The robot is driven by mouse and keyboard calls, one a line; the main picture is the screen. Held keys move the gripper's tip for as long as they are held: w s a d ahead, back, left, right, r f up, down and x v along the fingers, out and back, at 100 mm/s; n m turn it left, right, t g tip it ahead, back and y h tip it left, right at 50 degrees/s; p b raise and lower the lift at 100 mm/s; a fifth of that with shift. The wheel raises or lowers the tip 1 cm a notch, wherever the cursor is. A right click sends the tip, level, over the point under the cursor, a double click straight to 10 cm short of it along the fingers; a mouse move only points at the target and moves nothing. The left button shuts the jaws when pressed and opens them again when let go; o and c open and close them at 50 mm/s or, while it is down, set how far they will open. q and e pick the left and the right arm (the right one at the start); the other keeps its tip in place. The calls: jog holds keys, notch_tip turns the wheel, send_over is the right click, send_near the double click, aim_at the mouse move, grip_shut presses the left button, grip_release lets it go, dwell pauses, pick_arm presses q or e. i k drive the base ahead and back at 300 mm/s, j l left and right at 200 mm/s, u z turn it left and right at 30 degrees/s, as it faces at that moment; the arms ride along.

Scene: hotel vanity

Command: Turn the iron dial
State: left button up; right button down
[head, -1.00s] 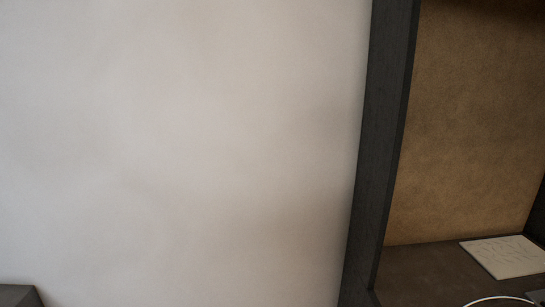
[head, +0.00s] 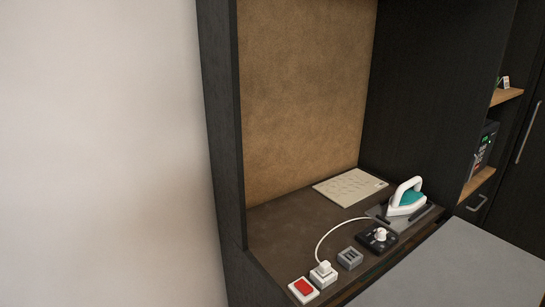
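A white and teal iron (head: 407,199) rests on a dark plate at the right end of the brown vanity top. In front of it, to the left, sits a black box (head: 376,240) with a white round knob (head: 380,234) on top, which looks like the dial. A white cord (head: 335,229) runs from the iron's side to a white plug (head: 323,271) near the front edge. A grey socket block (head: 349,258) lies between the plug and the dial box. Neither of my grippers shows.
A white block with a red switch (head: 303,289) sits at the front left. A pale patterned board (head: 349,186) lies at the back. A grey surface (head: 463,264) adjoins at the front right. Shelves (head: 481,182) with a dark device (head: 486,148) stand at the right.

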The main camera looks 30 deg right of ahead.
aim_at(380, 234)
jog(key=z, duration=1.75)
